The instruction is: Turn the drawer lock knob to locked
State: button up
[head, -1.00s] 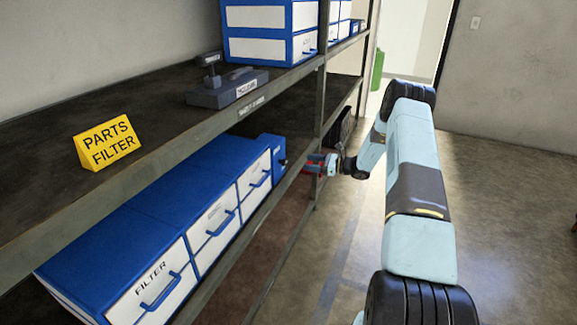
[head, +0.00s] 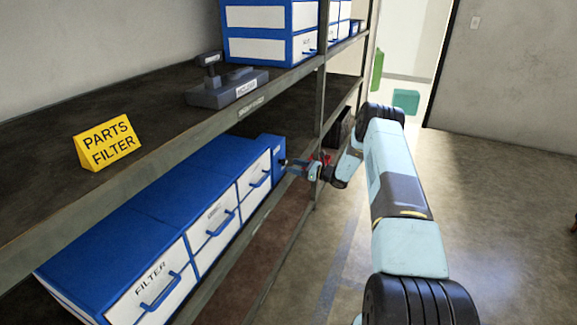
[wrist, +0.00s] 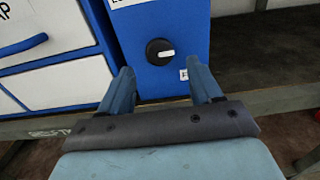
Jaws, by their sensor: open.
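The lock knob (wrist: 160,51) is a round black dial with a white pointer mark, on the blue end panel (wrist: 189,24) of the drawer unit in the wrist view. The pointer lies about level, toward the right. My gripper (wrist: 162,76) is open and empty, its two blue fingers below and to either side of the knob in that picture; I see no contact. In the head view my gripper (head: 285,165) is at the right end of the lower drawer unit (head: 180,182), close to the blue end panel (head: 279,148). The knob is too small to make out there.
White drawers with blue handles (head: 222,223) line the lower shelf beside the knob panel. A shelf post (head: 320,125) stands right by my gripper. The upper shelf holds a yellow sign (head: 107,143) and a grey device (head: 227,88). Open floor (head: 480,190) lies to the right.

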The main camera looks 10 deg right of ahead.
aim_at(285, 164)
jog(key=shift+x, duration=2.2)
jog(key=shift+c, duration=0.5)
jog(key=c, duration=0.9)
jog(key=shift+d, duration=0.25)
jog(key=shift+c, duration=0.2)
jog(key=shift+a, duration=0.1)
